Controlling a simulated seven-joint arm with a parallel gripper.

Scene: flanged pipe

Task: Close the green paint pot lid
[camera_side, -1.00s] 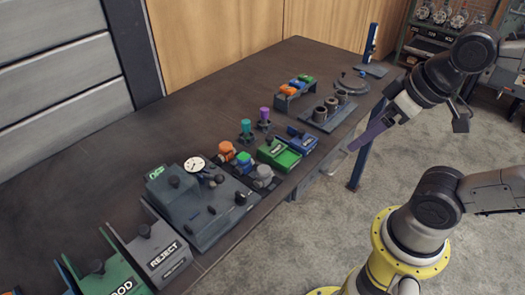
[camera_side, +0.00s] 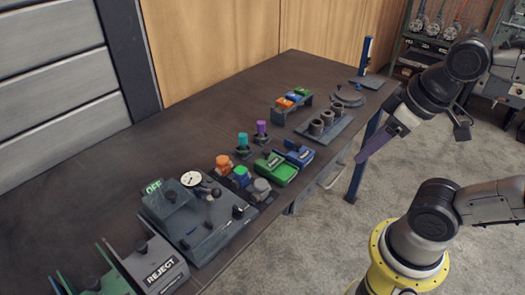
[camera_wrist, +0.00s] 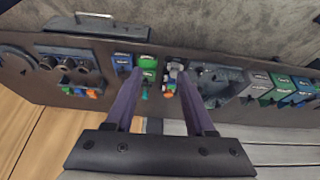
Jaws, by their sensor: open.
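I cannot tell for sure which thing is the green paint pot or how its lid sits. In the side view, a small round green-topped piece with blue on it (camera_side: 240,174) stands between an orange-topped piece (camera_side: 223,163) and a grey one (camera_side: 261,188). A green box-like piece (camera_side: 275,167) lies near the table's front edge; it also shows in the wrist view (camera_wrist: 148,62). My gripper (camera_side: 361,158) hangs in the air past the table's front edge, apart from these pieces. In the wrist view its two purple fingers (camera_wrist: 160,74) are spread, with nothing held between them.
A blue box-like piece (camera_side: 298,153) lies beside the green one. A grey fixture with a dial (camera_side: 193,222) and a REJECT bin (camera_side: 160,270) stand to the left. A block with dark cups (camera_side: 322,126) is to the right. The table's back half is mostly bare.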

